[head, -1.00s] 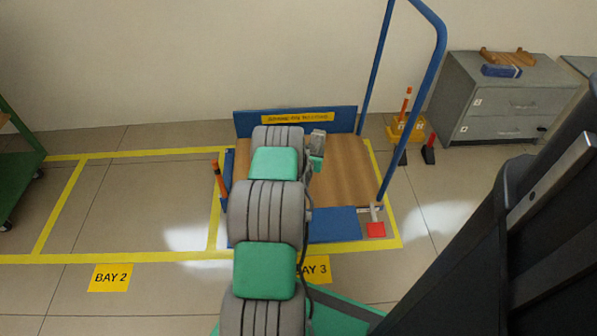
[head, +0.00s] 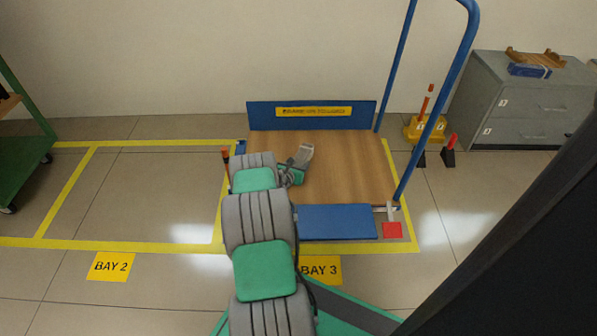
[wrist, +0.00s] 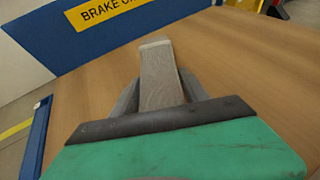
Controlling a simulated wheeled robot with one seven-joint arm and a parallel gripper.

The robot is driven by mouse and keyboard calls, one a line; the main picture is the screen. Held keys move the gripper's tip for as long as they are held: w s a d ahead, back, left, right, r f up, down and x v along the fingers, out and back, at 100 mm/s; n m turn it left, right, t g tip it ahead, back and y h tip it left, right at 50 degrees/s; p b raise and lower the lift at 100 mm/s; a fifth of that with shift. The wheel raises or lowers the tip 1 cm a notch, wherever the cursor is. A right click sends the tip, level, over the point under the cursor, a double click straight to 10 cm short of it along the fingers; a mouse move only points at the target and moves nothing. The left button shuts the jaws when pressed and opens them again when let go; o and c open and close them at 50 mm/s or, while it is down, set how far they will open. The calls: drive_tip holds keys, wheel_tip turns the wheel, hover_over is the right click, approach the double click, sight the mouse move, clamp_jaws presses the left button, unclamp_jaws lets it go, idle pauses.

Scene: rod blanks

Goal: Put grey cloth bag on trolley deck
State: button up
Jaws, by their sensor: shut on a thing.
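The trolley deck (head: 345,170) is a brown wooden board in the bay marked BAY 3, and it also fills much of the wrist view (wrist: 235,65). My gripper (head: 298,166) is over the left-middle part of the deck. It is shut on the grey cloth bag (wrist: 160,75), a narrow grey shape with a paler far end, which also shows in the head view (head: 304,153). The fingers sit on either side of the bag in the wrist view (wrist: 160,95). I cannot tell whether the bag touches the deck. Its lower part is hidden.
A blue end board (head: 310,115) with a yellow label stands at the deck's back. A blue handle (head: 437,110) rises at the right. A blue front panel (head: 337,221) and red pedal (head: 392,230) are at the front. A grey cabinet (head: 520,105) stands right. Most of the deck is clear.

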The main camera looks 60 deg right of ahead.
drive_tip(key=shift+s+f, duration=0.1)
drive_tip(key=shift+f, duration=0.85)
drive_tip(key=shift+r, duration=0.15)
drive_tip(key=o, duration=1.4)
drive_tip(key=shift+o, duration=0.2)
